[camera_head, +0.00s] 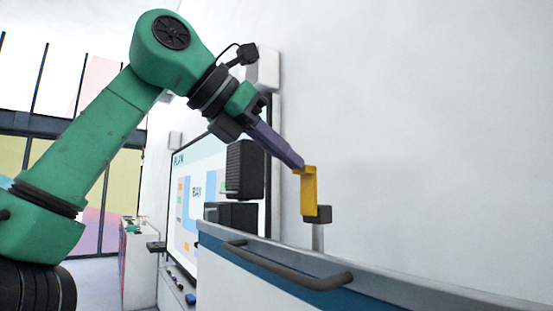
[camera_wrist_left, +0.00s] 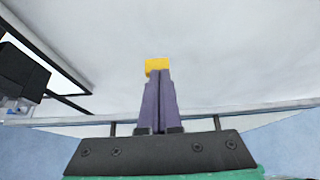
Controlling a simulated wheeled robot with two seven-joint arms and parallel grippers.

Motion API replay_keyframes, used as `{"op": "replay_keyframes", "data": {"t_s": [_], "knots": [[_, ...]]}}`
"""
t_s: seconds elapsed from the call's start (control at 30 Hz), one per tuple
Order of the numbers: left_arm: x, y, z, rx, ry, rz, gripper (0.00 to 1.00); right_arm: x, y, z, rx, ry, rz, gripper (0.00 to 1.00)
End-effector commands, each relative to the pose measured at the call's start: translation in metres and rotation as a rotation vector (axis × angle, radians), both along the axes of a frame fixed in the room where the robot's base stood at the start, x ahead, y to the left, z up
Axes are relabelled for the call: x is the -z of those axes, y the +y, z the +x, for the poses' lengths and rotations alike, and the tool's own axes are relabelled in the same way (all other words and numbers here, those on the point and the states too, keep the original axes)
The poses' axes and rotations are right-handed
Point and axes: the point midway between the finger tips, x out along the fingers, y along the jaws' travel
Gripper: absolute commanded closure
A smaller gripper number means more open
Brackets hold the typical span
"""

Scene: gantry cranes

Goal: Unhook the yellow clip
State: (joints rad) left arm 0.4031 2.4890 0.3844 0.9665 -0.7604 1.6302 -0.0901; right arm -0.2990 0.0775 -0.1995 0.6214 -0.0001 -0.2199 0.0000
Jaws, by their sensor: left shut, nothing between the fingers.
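The yellow clip (camera_head: 309,192) stands upright in the head view, against a small dark grey block (camera_head: 324,214) on a short grey post above the blue and white cabinet. My left gripper (camera_head: 300,165) is shut, and its purple fingertips are at the clip's upper end. In the left wrist view, the clip (camera_wrist_left: 157,66) shows just beyond the tips of the closed fingers (camera_wrist_left: 158,82). I cannot tell whether the fingertips touch it. How the clip is fastened to the block is hidden. My right gripper is not in view.
A dark box-shaped device (camera_head: 245,168) stands left of the clip in front of a wall screen (camera_head: 190,200). The plain white wall (camera_head: 430,130) to the right is clear.

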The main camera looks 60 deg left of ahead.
Motion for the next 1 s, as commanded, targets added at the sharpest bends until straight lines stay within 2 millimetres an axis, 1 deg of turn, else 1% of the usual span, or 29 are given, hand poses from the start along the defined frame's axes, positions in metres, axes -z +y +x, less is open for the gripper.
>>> {"op": "replay_keyframes", "data": {"t_s": [0.03,0.1,0.33,0.83,1.0], "knots": [[-0.0003,0.0007,0.0049,-0.003,0.024,0.0,1.0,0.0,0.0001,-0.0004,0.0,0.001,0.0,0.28],[-0.0012,0.0007,0.0074,-0.003,0.051,0.0,1.0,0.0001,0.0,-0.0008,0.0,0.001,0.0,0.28],[-0.0022,0.0012,0.0118,-0.003,0.101,-0.001,1.0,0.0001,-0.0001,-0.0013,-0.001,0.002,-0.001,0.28],[-0.0021,0.0017,0.0123,-0.003,0.108,-0.002,1.0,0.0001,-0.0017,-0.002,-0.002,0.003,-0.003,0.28],[-0.0045,0.0001,0.0062,0.001,0.106,0.001,1.0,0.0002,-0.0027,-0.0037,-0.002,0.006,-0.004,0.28]]}}
